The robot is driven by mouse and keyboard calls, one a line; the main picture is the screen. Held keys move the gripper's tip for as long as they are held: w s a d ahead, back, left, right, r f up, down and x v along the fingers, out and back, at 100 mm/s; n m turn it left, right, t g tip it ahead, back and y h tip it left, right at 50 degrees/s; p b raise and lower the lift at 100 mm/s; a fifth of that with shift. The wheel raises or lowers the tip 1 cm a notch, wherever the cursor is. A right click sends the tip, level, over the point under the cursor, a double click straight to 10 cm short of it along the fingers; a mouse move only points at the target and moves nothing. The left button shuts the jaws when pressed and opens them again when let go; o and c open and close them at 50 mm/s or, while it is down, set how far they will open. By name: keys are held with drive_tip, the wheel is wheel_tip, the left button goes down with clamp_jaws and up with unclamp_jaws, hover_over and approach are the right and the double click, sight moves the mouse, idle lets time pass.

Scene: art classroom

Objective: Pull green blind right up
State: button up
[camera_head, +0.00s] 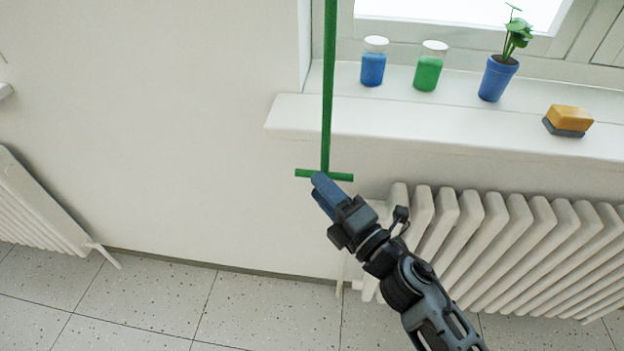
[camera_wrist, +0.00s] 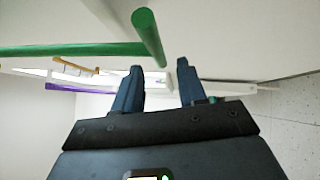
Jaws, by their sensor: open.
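A green pull strap (camera_head: 329,85) hangs down past the left end of the window sill and ends in a green crossbar handle (camera_head: 306,173). The blind itself is out of view. In the wrist view the handle (camera_wrist: 148,35) lies just ahead of the gap between my fingertips (camera_wrist: 160,72). The strap (camera_wrist: 70,50) runs off to the left there. I see no finger closed on the handle; contact is unclear.
The white sill (camera_head: 440,119) holds a blue jar (camera_head: 373,68), a green jar (camera_head: 428,73), a potted plant (camera_head: 498,78) and a sponge (camera_head: 569,119). A white radiator (camera_head: 500,245) stands below. In the wrist view, purple (camera_wrist: 62,87) and orange (camera_wrist: 75,66) bars show farther off.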

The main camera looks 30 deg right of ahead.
drive_tip(key=shift+v, duration=1.2)
